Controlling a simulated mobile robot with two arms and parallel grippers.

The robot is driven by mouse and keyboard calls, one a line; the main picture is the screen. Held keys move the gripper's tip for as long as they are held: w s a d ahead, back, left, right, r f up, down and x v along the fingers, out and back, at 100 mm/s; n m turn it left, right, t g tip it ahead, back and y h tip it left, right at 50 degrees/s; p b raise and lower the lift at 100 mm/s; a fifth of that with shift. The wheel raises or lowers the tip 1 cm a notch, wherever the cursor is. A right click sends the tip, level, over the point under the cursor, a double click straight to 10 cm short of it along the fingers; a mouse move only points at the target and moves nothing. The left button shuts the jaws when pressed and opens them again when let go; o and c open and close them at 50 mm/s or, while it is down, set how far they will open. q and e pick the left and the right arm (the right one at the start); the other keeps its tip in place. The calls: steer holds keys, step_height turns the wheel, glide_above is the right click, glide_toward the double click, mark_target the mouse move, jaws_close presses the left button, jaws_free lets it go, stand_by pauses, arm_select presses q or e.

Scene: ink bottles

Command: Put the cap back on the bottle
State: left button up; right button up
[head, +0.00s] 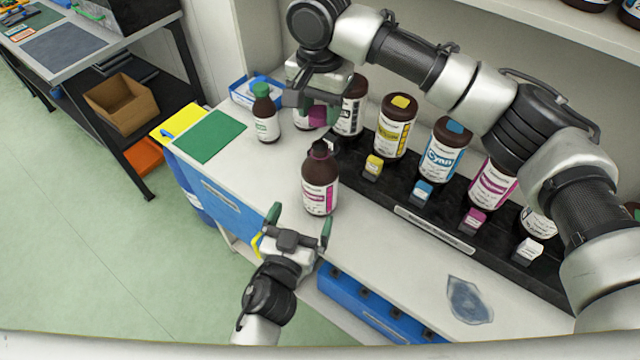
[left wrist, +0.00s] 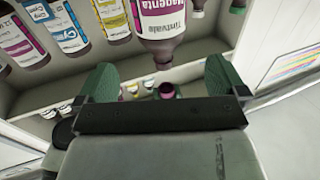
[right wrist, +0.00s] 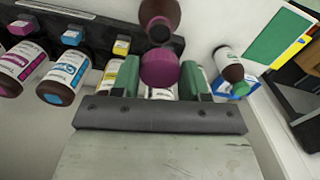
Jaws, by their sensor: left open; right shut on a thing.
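The open brown magenta bottle (head: 320,186) stands upright on the white counter with its dark neck uncovered. The left fingers also show in the left wrist view (left wrist: 157,78).
A black rack (head: 400,208) with yellow, cyan and magenta bottles and small colored blocks runs along the right. A green-capped bottle (head: 266,118) stands left of the right gripper. A green mat (head: 209,137) lies at the left end. A clear bluish patch (head: 468,300) lies front right.

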mark_target(319, 174)
arm_select(q)
steer(key=x, duration=1.2)
steer(key=c, duration=1.1)
steer(key=shift+f, duration=0.1)
arm_select(e)
steer(key=shift+f, duration=2.5)
